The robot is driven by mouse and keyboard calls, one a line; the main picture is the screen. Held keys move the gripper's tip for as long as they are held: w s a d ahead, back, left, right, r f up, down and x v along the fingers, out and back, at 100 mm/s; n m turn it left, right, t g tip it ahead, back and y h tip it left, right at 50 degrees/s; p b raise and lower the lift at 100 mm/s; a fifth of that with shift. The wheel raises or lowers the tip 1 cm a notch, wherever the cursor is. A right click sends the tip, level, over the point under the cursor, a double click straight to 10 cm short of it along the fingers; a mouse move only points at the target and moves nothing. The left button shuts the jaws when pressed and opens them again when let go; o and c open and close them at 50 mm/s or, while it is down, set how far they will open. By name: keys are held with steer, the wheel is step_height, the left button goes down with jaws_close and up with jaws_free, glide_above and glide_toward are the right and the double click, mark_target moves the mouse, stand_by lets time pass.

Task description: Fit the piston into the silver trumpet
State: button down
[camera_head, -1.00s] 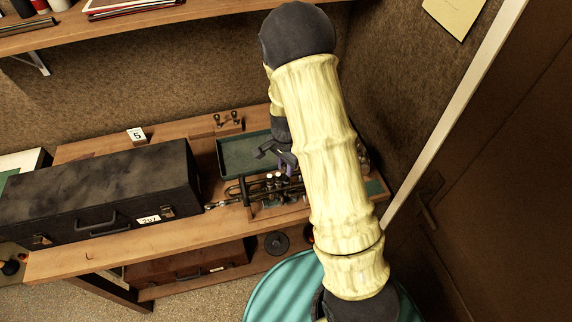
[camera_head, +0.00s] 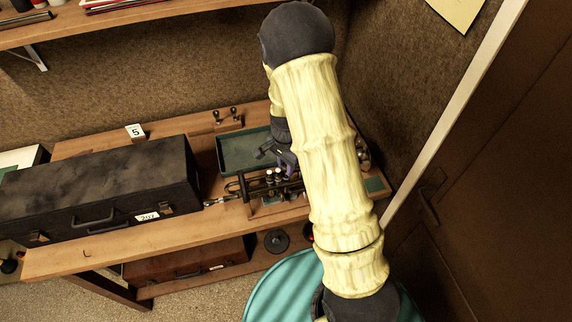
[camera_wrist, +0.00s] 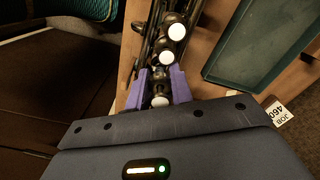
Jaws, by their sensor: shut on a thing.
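The trumpet (camera_head: 244,188) lies on the bench beside the green tray. It looks dark, with silvery parts at its mouthpiece end. In the wrist view the trumpet (camera_wrist: 151,42) runs up from my fingers, with two white-topped valve caps (camera_wrist: 172,44) in a row. My gripper (camera_head: 287,160) has purple fingers, which also show in the wrist view (camera_wrist: 159,84). They are shut on a piston with a round white top (camera_wrist: 159,101), in line with the two caps. The piston's lower end is hidden, so I cannot tell whether it is inside the valve casing.
A green tray (camera_head: 231,160) lies behind the trumpet. A large black case (camera_head: 110,183) stands to the left. The wall and door are close on the right.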

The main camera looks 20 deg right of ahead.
steer(key=shift+f, duration=0.4)
steer(key=c, duration=1.1)
jaws_free()
steer(key=shift+c, duration=0.2)
steer(key=shift+r, duration=0.15)
step_height(320, 180, up, 17)
steer(key=b, duration=0.4)
steer(key=shift+r, duration=0.1)
steer(key=s+f+n+t+b, duration=0.1)
steer(key=s+f+n, duration=0.2)
steer(key=s+n, duration=0.3)
steer(key=s+f+n+t+b, duration=0.1)
steer(key=s+f+n, duration=0.2)
steer(key=s+n, duration=0.3)
steer(key=shift+s+f+t, duration=0.3)
steer(key=shift+s+f, duration=0.05)
steer(key=shift+s, duration=0.8)
